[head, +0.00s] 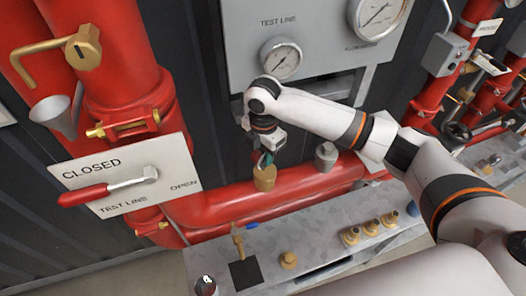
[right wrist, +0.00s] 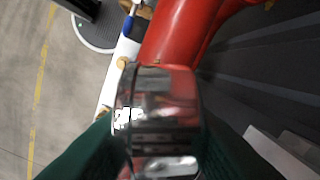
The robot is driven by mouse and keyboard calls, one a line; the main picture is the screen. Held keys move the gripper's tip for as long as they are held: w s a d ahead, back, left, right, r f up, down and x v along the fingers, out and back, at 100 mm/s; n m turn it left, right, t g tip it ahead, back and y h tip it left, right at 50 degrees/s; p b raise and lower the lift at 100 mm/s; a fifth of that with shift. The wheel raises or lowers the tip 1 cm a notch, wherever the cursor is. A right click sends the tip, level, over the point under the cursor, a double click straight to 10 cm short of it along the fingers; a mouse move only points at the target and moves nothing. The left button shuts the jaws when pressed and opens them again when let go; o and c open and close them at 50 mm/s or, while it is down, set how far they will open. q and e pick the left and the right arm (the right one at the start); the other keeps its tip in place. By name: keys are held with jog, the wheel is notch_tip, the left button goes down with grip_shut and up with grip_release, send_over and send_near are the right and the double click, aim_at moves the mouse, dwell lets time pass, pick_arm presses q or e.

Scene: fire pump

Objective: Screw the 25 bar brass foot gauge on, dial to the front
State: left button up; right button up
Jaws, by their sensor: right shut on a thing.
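My right gripper (head: 265,158) has dark green fingers and points down just above the red horizontal pipe. It is shut on a shiny, reflective metal thing, taken to be the gauge (right wrist: 160,105), which fills the space between the fingers in the right wrist view. Its dial face cannot be made out there, and the gripper mostly hides it in the head view. A brass fitting (head: 265,178) stands on the pipe right below the fingertips. I cannot tell whether the held thing touches it. My left gripper is not in view.
A grey panel with a test line gauge (head: 281,58) is behind my wrist. A grey capped stub (head: 326,156) stands right of the brass fitting. The grey bench (head: 325,248) below carries several brass fittings. A red-handled lever (head: 85,197) sticks out at left.

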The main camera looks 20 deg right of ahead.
jog(key=shift+r+m, duration=0.1)
jog(key=shift+m, duration=1.1)
jog(key=o, duration=1.2)
jog(key=shift+a, duration=0.1)
jog(key=shift+c, duration=0.2)
jog(key=o, duration=0.4)
jog(key=shift+r, duration=4)
